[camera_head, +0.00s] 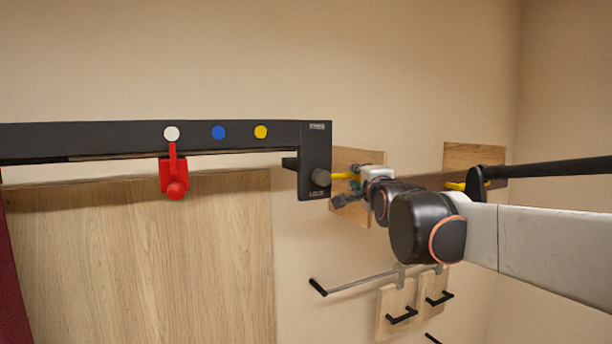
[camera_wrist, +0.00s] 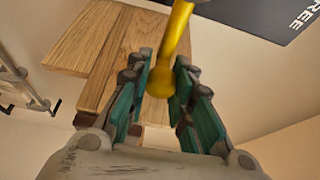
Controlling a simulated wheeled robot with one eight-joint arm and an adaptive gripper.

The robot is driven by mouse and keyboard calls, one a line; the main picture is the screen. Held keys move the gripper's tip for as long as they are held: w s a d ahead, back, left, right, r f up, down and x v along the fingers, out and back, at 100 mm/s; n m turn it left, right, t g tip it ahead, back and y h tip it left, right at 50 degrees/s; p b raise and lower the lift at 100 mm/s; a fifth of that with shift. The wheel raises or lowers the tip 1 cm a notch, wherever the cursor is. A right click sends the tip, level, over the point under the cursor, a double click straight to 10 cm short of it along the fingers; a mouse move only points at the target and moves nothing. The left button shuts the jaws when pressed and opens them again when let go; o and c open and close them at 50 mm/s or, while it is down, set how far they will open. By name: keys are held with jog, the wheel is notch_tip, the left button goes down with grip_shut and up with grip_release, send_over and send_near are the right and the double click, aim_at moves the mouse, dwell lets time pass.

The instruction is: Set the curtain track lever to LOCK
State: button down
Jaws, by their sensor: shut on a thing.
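The yellow lever (camera_head: 342,176) sticks out to the right from a grey round hub (camera_head: 320,177) on the dark end box (camera_head: 315,150) of the curtain track. The box has small labels near its top and bottom, too small to read here. My gripper (camera_head: 352,186) is at the lever's outer end. In the wrist view the yellow lever (camera_wrist: 173,45) runs down between the green-padded fingers of my gripper (camera_wrist: 160,88), which is shut on its rounded end. A dark panel there (camera_wrist: 268,12) shows part of a word, "REE". No LOCK marking is readable.
The dark track (camera_head: 90,137) carries white, blue and yellow dots and a red hanging piece (camera_head: 174,175). Wooden wall boards (camera_head: 472,155) lie behind my arm. A rail with small wooden boards (camera_head: 395,308) hangs below. A dark bar (camera_head: 555,168) extends at right.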

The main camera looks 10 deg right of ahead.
jog(key=shift+f, duration=0.15)
jog(key=c, duration=1.4)
grip_release()
jog(key=s, duration=1.2)
jog(key=shift+a, duration=0.45)
jog(key=s+a+f+n+g+b, duration=0.1)
jog(key=s+f+n+g+b, duration=0.2)
jog(key=f, duration=1.9)
jog(key=s+a+f+n+g+y+b, duration=0.1)
jog(key=s+f+n+g+b, duration=0.3)
jog(key=s+f+n+b, duration=0.5)
jog(key=s+a+f+n+g+b, duration=0.2)
jog(key=s+f+n+g+b, duration=0.2)
jog(key=s+f+b, duration=0.8)
notch_tip(320, 180, down, 23)
jog(key=n+b, duration=0.2)
jog(key=b, duration=0.7)
jog(key=shift+a+n+y, duration=0.25)
jog(key=shift+n+y, duration=0.05)
